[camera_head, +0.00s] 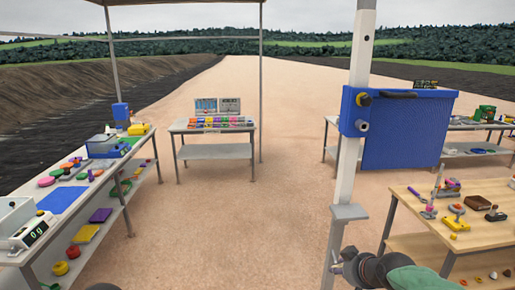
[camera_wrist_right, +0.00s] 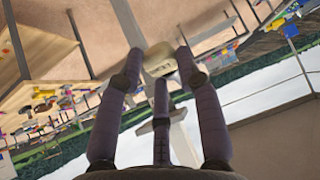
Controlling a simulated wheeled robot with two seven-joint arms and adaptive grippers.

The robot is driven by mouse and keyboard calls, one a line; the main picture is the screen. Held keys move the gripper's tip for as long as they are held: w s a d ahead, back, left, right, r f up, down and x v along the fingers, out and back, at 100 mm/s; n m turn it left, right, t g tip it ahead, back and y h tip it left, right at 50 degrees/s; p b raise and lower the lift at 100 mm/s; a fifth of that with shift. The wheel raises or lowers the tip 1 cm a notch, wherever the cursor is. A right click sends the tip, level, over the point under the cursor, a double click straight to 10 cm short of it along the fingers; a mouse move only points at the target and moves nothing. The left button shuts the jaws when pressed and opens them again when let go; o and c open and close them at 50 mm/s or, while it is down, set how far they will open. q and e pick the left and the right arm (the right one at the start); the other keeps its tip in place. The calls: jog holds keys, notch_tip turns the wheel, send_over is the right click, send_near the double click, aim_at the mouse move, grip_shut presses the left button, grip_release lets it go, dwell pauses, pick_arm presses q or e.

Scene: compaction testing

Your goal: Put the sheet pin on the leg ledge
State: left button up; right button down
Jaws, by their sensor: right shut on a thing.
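A small grey ledge (camera_head: 348,212) sticks out from the white canopy leg (camera_head: 346,175). My right gripper (camera_head: 345,262) is below the ledge and just right of the leg. It is shut on a small metallic thing, probably the sheet pin (camera_head: 336,264), which overlaps the leg in the picture. In the right wrist view the fingers of my right gripper (camera_wrist_right: 160,62) close around a pale, dull piece, partly hidden by them. The grey leg (camera_wrist_right: 128,22) runs behind them. I cannot tell whether the pin touches the leg.
A blue panel (camera_head: 405,135) hangs at the leg above the ledge. A wooden table (camera_head: 410,205) with small tools stands at the right. A long bench (camera_head: 105,185) with several coloured items stands at the left. The sandy ground (camera_head: 260,215) between them is clear.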

jog(key=d+r+p, duration=0.3)
jog(key=r+p, duration=0.2)
jog(key=r, duration=0.7)
jog(key=d+r+p, duration=0.3)
jog(key=r+p, duration=0.3)
jog(key=r, duration=0.6)
jog(key=shift+s+d+r+m+h, duration=0.3)
jog(key=shift+s+d+m, duration=0.1)
jog(key=shift+s, duration=0.05)
jog(key=shift+f, duration=0.2)
